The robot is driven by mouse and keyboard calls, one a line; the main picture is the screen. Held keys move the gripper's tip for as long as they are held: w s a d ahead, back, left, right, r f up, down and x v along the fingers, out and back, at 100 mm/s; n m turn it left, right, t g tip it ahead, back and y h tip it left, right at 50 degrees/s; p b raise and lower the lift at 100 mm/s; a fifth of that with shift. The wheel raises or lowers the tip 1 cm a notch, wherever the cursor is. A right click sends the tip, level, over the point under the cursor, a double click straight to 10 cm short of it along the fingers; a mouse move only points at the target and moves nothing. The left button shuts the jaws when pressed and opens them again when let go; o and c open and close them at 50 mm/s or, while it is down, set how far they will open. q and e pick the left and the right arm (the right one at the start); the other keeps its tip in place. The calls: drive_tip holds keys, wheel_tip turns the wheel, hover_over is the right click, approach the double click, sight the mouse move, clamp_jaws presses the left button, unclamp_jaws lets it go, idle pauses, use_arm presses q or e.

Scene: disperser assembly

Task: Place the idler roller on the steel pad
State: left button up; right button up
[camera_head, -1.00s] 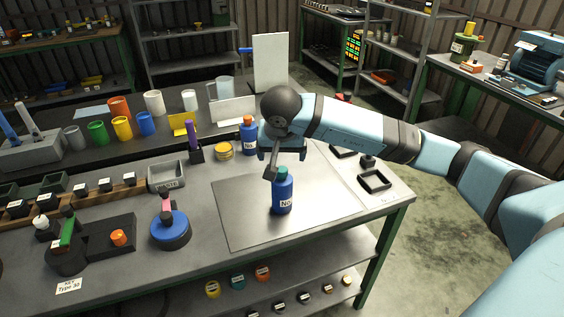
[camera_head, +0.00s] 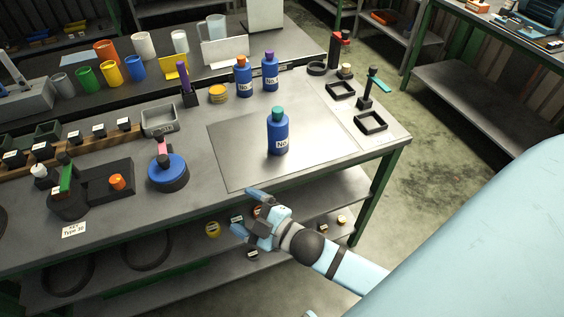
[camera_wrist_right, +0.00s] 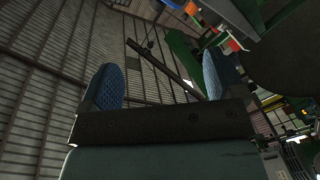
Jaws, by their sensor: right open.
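The steel pad (camera_head: 235,165) is a flat metal sheet on the workbench. A blue bottle with a teal cap (camera_head: 278,133) stands upright on it. My right gripper (camera_head: 245,211) is low at the bench's front edge, before the lower shelf, fingers spread. In the right wrist view its two blue-padded fingers (camera_wrist_right: 158,88) are apart with nothing between them. Several small round parts lie on the lower shelf, including a yellow one (camera_head: 212,229) and one at the right (camera_head: 342,219). I cannot tell which, if any, is the idler roller. The gripper hides part of the shelf. My left gripper is out of view.
Two more blue bottles (camera_head: 243,77) stand behind the pad. Black square frames (camera_head: 370,122) lie to its right. A blue round device (camera_head: 168,172) and a grey tray (camera_head: 159,120) are to its left. The bench edge lies close above my right gripper.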

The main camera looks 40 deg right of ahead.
drive_tip(key=s+d+f+m+g+h, duration=0.2)
drive_tip(key=s+f+m+g, duration=0.3)
drive_tip(key=s+f+m, duration=0.5)
wheel_tip(320, 180, down, 3)
drive_tip(key=shift+s+r+g+h, duration=0.15)
drive_tip(key=shift+s+g+h, duration=0.25)
drive_tip(key=shift+h, duration=0.3)
drive_tip(key=shift+d+r, duration=0.1)
wheel_tip(320, 180, up, 11)
drive_tip(key=p, duration=1.3)
drive_tip(key=shift+s+d+r, duration=0.15)
drive_tip(key=shift+s+d, duration=0.1)
drive_tip(key=shift+d, duration=0.15)
drive_tip(key=shift+r, duration=0.25)
